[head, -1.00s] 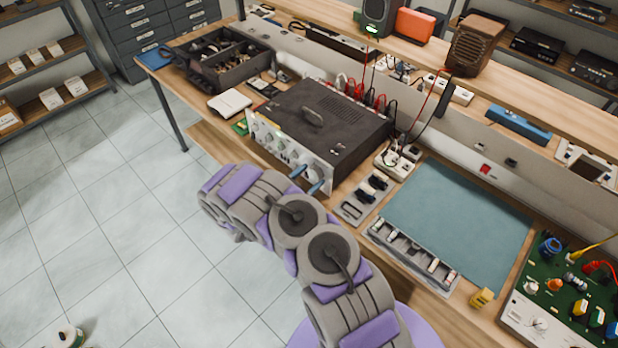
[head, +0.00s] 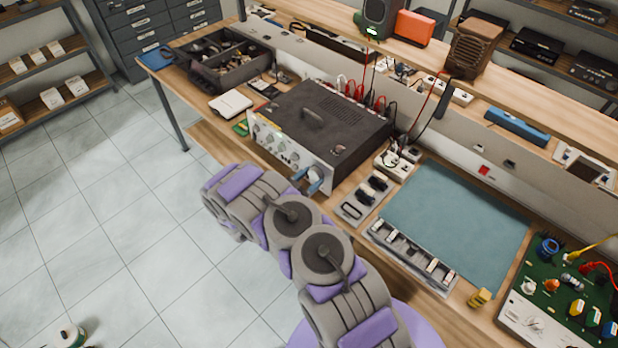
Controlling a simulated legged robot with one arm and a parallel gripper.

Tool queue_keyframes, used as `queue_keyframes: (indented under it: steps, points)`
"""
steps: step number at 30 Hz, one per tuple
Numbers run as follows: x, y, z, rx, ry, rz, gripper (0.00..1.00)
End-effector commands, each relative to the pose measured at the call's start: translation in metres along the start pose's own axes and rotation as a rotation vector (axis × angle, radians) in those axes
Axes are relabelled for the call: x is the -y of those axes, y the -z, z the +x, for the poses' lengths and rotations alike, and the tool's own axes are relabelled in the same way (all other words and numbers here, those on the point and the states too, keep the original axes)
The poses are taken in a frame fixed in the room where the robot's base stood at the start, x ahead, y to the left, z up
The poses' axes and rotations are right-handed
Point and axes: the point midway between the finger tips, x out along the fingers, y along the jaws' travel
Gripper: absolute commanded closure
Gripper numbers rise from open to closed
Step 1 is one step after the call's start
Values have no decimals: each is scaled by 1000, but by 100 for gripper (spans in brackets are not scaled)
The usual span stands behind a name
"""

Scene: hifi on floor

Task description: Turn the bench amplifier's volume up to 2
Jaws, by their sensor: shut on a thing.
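The bench amplifier (head: 325,118) is a dark box with a silver front panel of several knobs, standing on the wooden workbench. My gripper (head: 312,177) is at the lower right end of that panel. Its blue fingers are closed around a knob there, which is mostly hidden between them. The knob's marks and pointer are too small and too covered to read. My grey and purple arm reaches up to the panel from the lower right.
A teal mat (head: 455,225) and a tray of small parts (head: 412,250) lie right of the amplifier. A green circuit board (head: 565,290) sits at the far right. A dark divided bin (head: 225,62) stands at the left.

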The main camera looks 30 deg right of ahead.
Motion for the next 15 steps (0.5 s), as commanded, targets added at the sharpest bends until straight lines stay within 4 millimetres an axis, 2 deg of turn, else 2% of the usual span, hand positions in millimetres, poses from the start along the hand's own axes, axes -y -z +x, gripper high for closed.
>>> queue_keyframes:
  steps: [5, 6, 13, 15]
  points:
    - [2, 2, 1, -4, 4, 5, 74]
    - [2, 2, 1, -4, 4, 5, 43]
    - [1, 1, 0, -4, 3, 4, 21]
    - [1, 1, 0, -4, 2, 4, 18]
